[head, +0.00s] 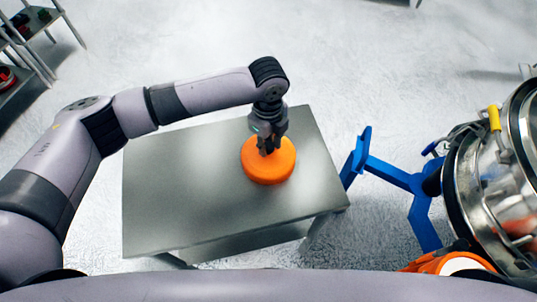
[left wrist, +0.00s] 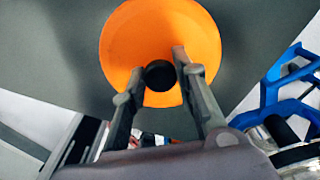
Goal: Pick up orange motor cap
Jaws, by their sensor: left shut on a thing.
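The orange motor cap (head: 268,172) is a round orange disc on the grey metal table (head: 190,190), near its right side. My left gripper (head: 267,150) points down over the cap. In the left wrist view its two fingers (left wrist: 157,80) stand on either side of the black knob and are shut on it. I cannot tell whether the cap is lifted off the table. My right gripper is not in view.
A blue bracket (head: 400,180) stands just right of the table. A shiny metal sifter drum (head: 500,180) with a yellow handle (head: 494,118) is at the far right. A shelf rack (head: 30,60) is at the top left. The left part of the tabletop is clear.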

